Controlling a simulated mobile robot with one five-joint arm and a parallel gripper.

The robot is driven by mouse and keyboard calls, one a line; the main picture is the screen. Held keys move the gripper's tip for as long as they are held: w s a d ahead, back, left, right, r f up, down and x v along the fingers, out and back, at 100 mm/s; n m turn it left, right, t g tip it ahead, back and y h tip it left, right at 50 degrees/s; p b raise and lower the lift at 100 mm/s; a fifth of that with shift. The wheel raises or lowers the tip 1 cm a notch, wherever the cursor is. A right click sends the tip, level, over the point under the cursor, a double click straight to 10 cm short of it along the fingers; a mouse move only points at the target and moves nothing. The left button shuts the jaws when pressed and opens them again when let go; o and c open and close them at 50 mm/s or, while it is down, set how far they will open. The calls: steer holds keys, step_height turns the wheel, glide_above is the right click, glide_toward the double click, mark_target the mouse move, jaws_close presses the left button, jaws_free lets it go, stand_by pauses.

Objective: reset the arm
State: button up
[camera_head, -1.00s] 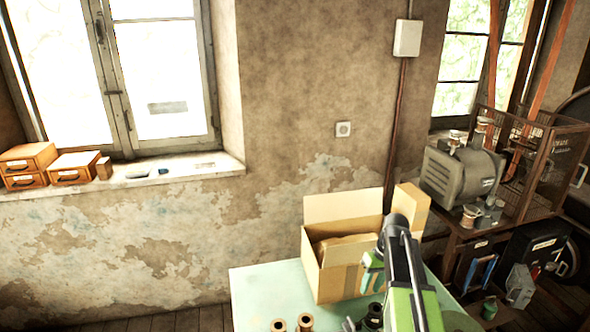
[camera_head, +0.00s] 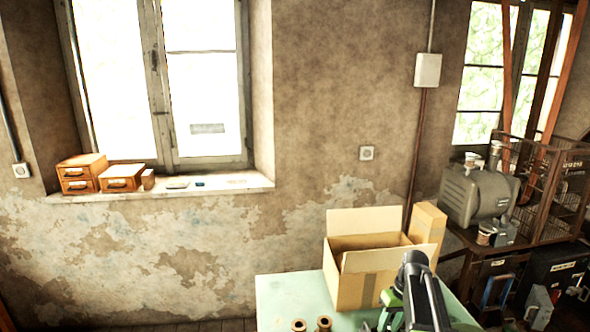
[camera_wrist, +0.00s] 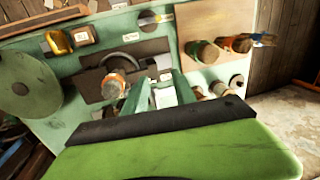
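My arm comes in at the lower right of the head view, over the front of the pale green table (camera_head: 290,295). In the wrist view my gripper (camera_wrist: 163,88) points down over the green tabletop, with its two green fingers apart and nothing clearly held between them. A white label-like patch shows behind the gap. Ahead and left of the fingers is a dark plate (camera_wrist: 95,88) with a curved dark wheel or ring (camera_wrist: 122,62). An orange-and-white round piece (camera_wrist: 113,87) stands beside it. Whether any finger touches something cannot be told.
An open cardboard box (camera_head: 362,285) stands on the table beside my arm. Several spools (camera_wrist: 238,43) stand at the right in the wrist view, and a green disc (camera_wrist: 28,88) is at the left. A grey machine (camera_head: 478,195) stands on the bench at right.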

steer(key=s+a+f+m+h+b, duration=0.2)
steer(key=s+a+f+b, duration=0.8)
steer(key=a+f, duration=0.2)
steer(key=shift+s+b, duration=0.2)
steer(key=shift+b, duration=0.1)
